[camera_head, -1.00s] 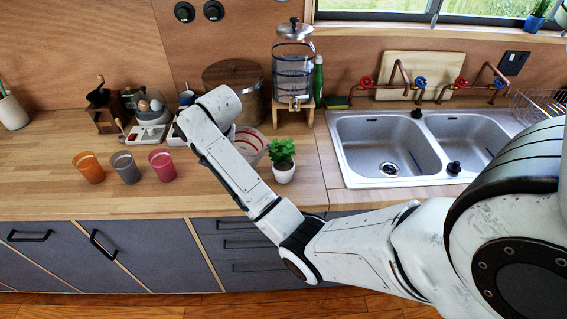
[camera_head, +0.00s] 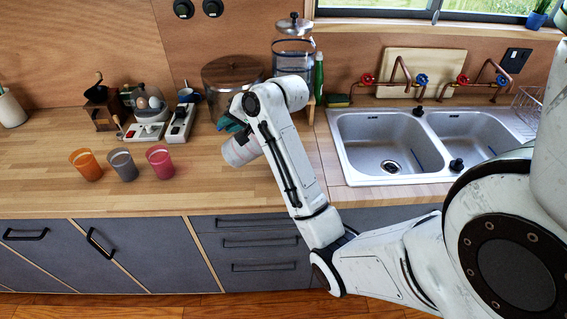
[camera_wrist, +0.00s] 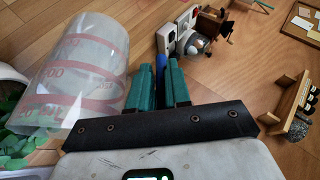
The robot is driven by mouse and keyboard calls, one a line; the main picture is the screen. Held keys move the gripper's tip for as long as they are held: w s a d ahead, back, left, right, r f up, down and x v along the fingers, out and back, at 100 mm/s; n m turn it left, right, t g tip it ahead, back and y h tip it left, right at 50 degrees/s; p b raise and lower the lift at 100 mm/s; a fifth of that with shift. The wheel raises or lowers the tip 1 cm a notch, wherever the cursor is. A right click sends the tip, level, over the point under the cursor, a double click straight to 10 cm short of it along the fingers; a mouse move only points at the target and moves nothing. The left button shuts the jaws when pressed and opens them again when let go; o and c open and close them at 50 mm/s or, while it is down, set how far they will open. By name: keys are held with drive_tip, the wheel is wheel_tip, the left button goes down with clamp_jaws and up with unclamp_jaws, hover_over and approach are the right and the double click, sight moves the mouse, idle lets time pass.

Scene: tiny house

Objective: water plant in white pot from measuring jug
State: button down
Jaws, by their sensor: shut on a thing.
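My gripper (camera_wrist: 172,72) has teal fingers shut on a blue part, apparently the measuring jug's handle. The measuring jug (camera_wrist: 85,75) is clear with red markings and lies left of the fingers in the wrist view. How far it is tilted I cannot tell. Green plant leaves (camera_wrist: 18,148) show just below the jug's lower end, and part of the white pot (camera_wrist: 10,85) shows at the left edge.
Orange (camera_head: 86,164), grey (camera_head: 122,165) and pink (camera_head: 160,162) cups stand on the counter (camera_head: 60,200), left of my gripper. A coffee grinder (camera_head: 103,105), a wooden-lidded pot (camera_head: 232,75) and a glass dispenser (camera_head: 294,58) stand behind. A double sink (camera_head: 385,145) lies to the right.

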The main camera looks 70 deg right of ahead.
sight(226, 147)
drive_tip(key=shift+s+d+r+t+b, duration=0.25)
drive_tip(key=shift+s+r+t+b, duration=0.25)
drive_tip(key=shift+r+t+b, duration=0.25)
idle(1.0)
drive_tip(key=shift+w+a+r+g+p, duration=0.15)
drive_tip(key=shift+w+g+p, duration=0.1)
drive_tip(key=shift+p, duration=0.4)
drive_tip(key=f+g, duration=0.1)
drive_tip(key=w+f+g+p, duration=0.1)
drive_tip(key=f, duration=0.1)
drive_tip(key=w+f+g+p, duration=0.1)
drive_tip(key=shift+w+a+f, duration=0.2)
drive_tip(key=shift+a+f, duration=0.15)
drive_tip(key=shift+a, duration=0.05)
drive_tip(key=w+a+f+n+g+h, duration=0.2)
drive_tip(key=w+f+g, duration=0.4)
drive_tip(key=f, duration=0.1)
drive_tip(key=shift+w+f+g+h, duration=0.25)
drive_tip(key=shift+f+g+h, duration=0.1)
drive_tip(key=shift+g+h, duration=0.05)
drive_tip(key=shift+a, duration=0.15)
